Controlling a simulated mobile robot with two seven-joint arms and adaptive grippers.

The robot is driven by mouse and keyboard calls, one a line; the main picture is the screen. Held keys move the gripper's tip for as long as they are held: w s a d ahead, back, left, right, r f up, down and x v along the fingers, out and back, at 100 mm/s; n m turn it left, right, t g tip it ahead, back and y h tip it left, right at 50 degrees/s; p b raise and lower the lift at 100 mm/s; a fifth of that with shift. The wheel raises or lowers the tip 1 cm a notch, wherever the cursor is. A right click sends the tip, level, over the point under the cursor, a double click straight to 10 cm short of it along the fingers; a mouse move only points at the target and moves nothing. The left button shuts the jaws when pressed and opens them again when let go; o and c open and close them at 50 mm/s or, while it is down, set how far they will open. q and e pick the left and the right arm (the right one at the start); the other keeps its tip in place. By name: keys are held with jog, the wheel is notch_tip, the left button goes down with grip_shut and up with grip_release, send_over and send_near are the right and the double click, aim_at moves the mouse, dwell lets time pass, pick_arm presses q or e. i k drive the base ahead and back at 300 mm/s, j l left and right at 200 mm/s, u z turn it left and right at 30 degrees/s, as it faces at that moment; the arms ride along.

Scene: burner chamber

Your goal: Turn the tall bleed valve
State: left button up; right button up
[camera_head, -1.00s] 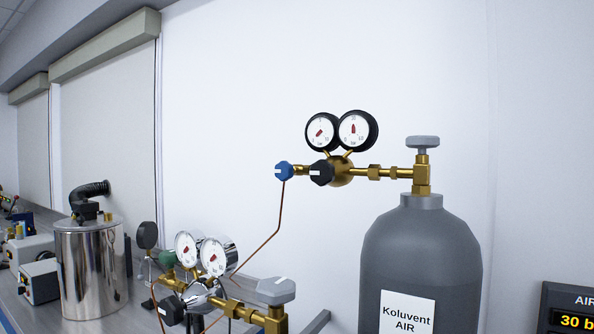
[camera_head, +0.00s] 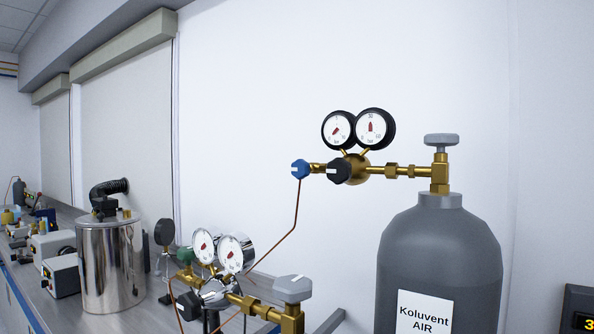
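I cannot tell which valve is the tall bleed valve. A tall grey gas cylinder (camera_head: 440,255) labelled "Koluvent AIR" stands at the right. A grey handwheel (camera_head: 441,140) sits on its brass top valve. A brass regulator there carries two round gauges (camera_head: 373,128), a black knob (camera_head: 341,171) and a blue knob (camera_head: 300,169). A second regulator at lower middle has two chrome gauges (camera_head: 236,254), a green knob (camera_head: 185,255), a dark knob (camera_head: 189,306) and a grey handle (camera_head: 292,288). Neither of my grippers is in view.
A shiny metal vessel (camera_head: 111,265) with a black hose (camera_head: 108,187) stands on the bench at the left. Grey boxes (camera_head: 62,277) and small equipment are beside it. A thin copper pipe (camera_head: 296,215) runs down from the blue knob. A dark display box (camera_head: 580,308) is cut off at lower right.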

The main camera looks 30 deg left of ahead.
aim_at(299, 169)
jog(key=l+u, duration=0.15)
jog(key=u, duration=1.5)
